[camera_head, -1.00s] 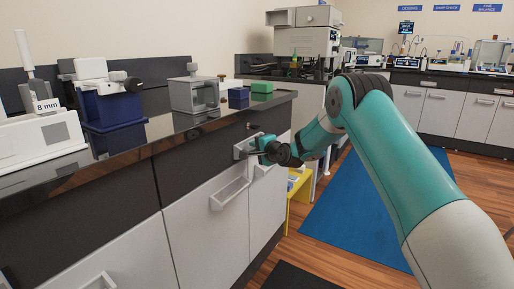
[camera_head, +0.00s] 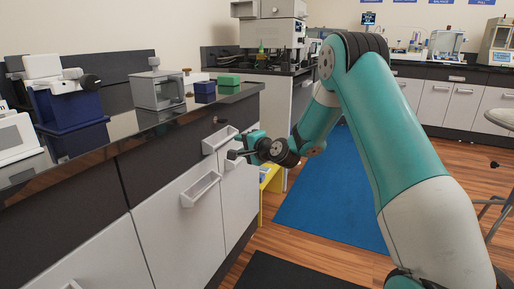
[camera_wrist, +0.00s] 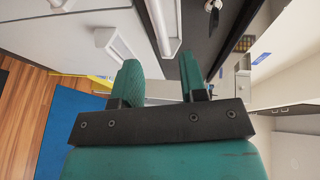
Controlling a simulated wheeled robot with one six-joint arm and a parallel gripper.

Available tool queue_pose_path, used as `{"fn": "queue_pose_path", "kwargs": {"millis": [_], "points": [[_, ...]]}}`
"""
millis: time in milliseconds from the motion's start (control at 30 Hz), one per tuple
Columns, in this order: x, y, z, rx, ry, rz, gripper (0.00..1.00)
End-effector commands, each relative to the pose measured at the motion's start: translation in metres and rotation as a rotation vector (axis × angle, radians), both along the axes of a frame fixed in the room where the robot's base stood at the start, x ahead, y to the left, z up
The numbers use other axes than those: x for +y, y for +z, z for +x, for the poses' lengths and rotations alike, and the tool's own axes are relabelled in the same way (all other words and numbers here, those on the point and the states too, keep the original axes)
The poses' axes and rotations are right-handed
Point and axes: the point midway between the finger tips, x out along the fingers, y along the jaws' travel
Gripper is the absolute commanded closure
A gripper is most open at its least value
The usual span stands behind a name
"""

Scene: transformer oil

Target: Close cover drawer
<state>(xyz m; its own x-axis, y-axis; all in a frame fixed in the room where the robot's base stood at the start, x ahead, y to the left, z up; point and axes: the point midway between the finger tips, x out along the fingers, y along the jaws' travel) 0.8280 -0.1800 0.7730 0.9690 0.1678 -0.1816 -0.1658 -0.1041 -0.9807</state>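The dark drawer front (camera_head: 165,158) under the black counter looks flush with the cabinet, though I cannot tell whether a slight gap remains. Its white bar handle (camera_head: 219,139) sits near its right end, and a light handle also shows in the wrist view (camera_wrist: 165,25). My gripper (camera_head: 236,154) is just right of and below that handle, seemingly apart from it. In the wrist view my two teal fingers (camera_wrist: 161,72) are spread with nothing between them.
White doors with protruding handles (camera_head: 201,189) are below the drawer. A grey box instrument (camera_head: 158,90), a blue box (camera_head: 205,92) and a green box (camera_head: 229,80) stand on the counter. A yellow stand (camera_head: 270,179) is beyond. A blue mat (camera_head: 325,205) lies on open floor.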

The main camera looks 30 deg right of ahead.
Motion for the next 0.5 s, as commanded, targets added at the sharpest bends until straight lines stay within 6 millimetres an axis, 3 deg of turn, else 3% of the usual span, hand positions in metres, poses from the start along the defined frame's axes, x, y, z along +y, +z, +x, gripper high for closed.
{"fn": "queue_pose_path", "kwargs": {"millis": [200,500], "points": [[-0.009,0.008,-0.048,0.001,-0.004,0.002,0.61],[-0.013,0.013,-0.075,0.0,0.0,0.0,0.61]]}}
